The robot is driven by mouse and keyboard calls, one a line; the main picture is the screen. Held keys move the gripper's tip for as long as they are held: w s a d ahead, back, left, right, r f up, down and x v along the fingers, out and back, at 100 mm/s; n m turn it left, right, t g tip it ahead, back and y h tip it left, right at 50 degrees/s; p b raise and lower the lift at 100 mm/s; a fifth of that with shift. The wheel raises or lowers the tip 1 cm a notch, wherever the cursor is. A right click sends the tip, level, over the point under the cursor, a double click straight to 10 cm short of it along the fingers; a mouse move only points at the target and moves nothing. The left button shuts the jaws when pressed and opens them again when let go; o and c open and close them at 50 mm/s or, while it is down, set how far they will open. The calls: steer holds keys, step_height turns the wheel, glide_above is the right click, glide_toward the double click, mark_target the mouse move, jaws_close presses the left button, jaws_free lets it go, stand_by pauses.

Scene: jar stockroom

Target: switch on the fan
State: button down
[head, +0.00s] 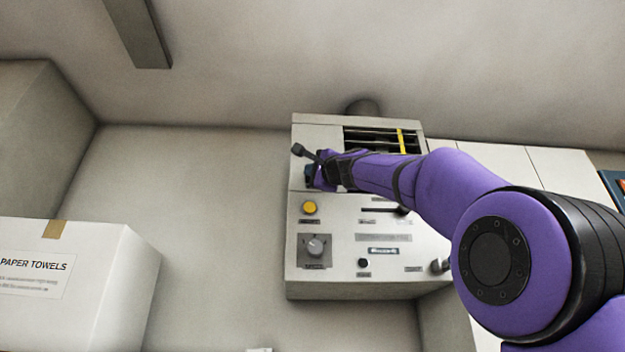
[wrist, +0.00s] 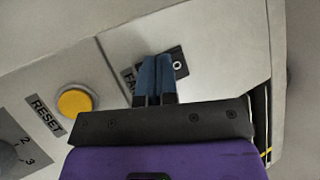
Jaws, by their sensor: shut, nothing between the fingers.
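The fan switch (wrist: 181,60) is a small dark rocker on the pale panel of a wall unit (head: 330,272). A white "0" mark shows at its right end in the wrist view, and the rest is behind my fingers. A label beginning "FA" (wrist: 129,78) sits beside it, partly covered. My gripper (wrist: 157,60) is shut and empty, with its blue fingertips over the switch. I cannot tell whether they touch it. In the head view my gripper (head: 310,172) is at the unit's left side, above the yellow button, and hides the switch.
A yellow button (head: 309,208) labelled RESET (wrist: 46,116) and a grey dial (head: 315,247) are below the switch. A slotted vent (head: 375,138) is at the unit's top right. A white paper towels box (head: 90,275) stands at the left. Bare wall lies between box and unit.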

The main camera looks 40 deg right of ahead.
steer(key=shift+w, duration=0.1)
stand_by(0.4)
steer(key=shift+s+a, duration=0.35)
steer(key=shift+s, duration=0.25)
steer(key=s+a, duration=0.2)
steer(key=s, duration=0.2)
steer(key=shift+a+r, duration=0.4)
stand_by(0.5)
